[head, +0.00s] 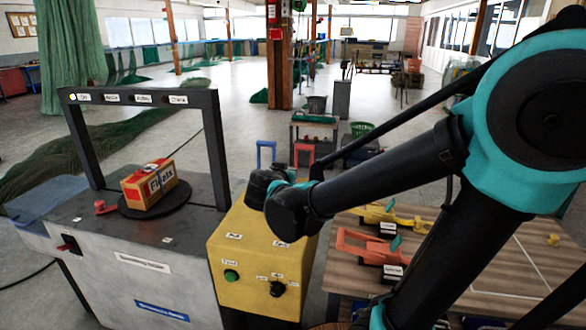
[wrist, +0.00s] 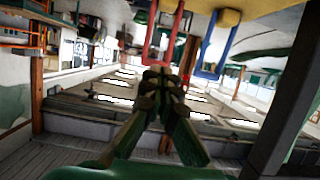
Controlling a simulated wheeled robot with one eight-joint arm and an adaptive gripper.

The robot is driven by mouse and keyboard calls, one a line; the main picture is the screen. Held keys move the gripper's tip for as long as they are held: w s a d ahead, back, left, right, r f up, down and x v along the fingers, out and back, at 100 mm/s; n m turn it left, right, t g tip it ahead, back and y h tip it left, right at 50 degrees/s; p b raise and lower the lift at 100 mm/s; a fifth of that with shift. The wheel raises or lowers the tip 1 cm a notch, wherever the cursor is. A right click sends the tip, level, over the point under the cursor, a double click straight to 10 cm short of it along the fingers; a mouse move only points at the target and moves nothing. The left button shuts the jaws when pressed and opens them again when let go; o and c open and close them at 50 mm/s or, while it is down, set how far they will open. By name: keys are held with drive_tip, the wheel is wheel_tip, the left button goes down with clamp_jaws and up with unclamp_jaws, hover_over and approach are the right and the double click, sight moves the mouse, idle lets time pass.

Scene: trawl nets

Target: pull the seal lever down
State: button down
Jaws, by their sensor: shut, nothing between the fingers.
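Two U-shaped lever handles, one blue (head: 266,146) and one red (head: 304,148), stand up behind the yellow control box (head: 236,267). Small labels on the box top are too small to read surely, so I cannot tell which handle is the seal lever. In the wrist view the red handle (wrist: 147,47) and the blue handle (wrist: 230,47) hang from the top edge, upside down. My gripper (wrist: 163,76) is shut and empty; its fingertips appear just below and between the handles in that picture. I see no clear contact. In the head view my arm hides the gripper.
A grey machine with a dark frame (head: 214,150) stands left, a Floats box (head: 150,186) on its round plate (head: 177,203). The control box has a green button (head: 231,275) and a black knob (head: 277,289). A wooden table (head: 500,262) with orange and yellow tools is right.

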drive_tip(key=shift+s+a, duration=0.25)
drive_tip(key=shift+s, duration=0.55)
idle(1.1)
